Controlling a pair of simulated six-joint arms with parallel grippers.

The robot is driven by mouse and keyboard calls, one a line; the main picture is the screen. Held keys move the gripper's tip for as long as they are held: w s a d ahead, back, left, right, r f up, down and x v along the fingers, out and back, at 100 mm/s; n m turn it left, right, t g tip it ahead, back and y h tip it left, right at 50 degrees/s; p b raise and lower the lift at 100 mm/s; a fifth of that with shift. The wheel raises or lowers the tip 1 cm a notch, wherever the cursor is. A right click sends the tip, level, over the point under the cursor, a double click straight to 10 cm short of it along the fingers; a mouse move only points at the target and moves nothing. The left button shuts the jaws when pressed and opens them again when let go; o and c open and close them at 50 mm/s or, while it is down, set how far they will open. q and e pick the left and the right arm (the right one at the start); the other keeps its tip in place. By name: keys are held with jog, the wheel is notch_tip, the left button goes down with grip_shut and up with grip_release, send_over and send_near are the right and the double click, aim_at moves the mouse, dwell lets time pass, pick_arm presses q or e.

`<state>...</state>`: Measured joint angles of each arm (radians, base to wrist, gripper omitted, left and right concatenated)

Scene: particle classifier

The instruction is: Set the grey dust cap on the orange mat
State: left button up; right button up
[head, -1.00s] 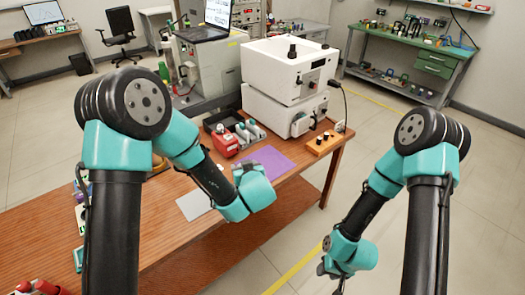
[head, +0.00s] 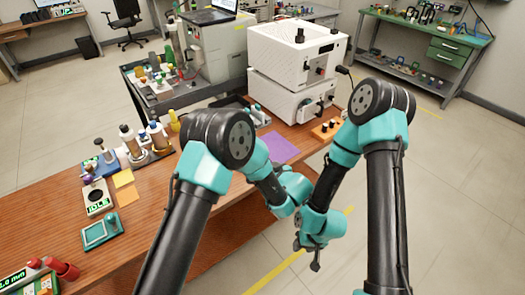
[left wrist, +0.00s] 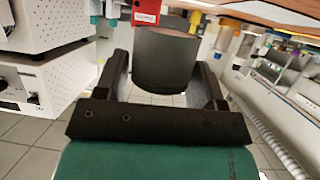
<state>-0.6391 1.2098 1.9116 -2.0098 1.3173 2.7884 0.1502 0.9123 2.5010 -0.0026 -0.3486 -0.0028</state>
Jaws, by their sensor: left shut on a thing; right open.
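The grey dust cap (left wrist: 165,62) is a dark grey cylinder in the left wrist view. It sits between the two fingers of my left gripper (left wrist: 165,78), which is shut on it. In the head view the left fingers and the cap are hidden behind my arms. Two small flat orange-yellow sheets lie at the left of the wooden table, an upper one (head: 123,179) and a lower one (head: 127,196); I cannot tell for sure which is the orange mat. My right gripper (head: 308,257) is open and empty, off the table's front edge.
A purple mat (head: 283,149) lies before the white stacked instrument (head: 297,65). An orange block with black knobs (head: 326,130) stands to its right. Bottles (head: 130,140), a scale (head: 96,197) and a teal device (head: 101,231) stand around the orange sheets. The table's front-middle is clear.

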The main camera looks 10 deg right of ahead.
pick_arm(q)
jog(key=shift+w, duration=0.1)
jog(key=w+d, duration=0.1)
jog(key=w, duration=0.4)
jog(key=w+d+f, duration=0.1)
jog(key=w, duration=0.4)
jog(key=w+d, duration=0.2)
jog(key=w, duration=0.3)
jog(key=shift+w+f, duration=0.15)
jog(key=shift+f, duration=0.1)
jog(key=shift+f, duration=1.75)
jog(key=shift+f, duration=0.2)
jog(key=o, duration=0.9)
jog(key=shift+r, duration=0.15)
jog(key=v, duration=1.2)
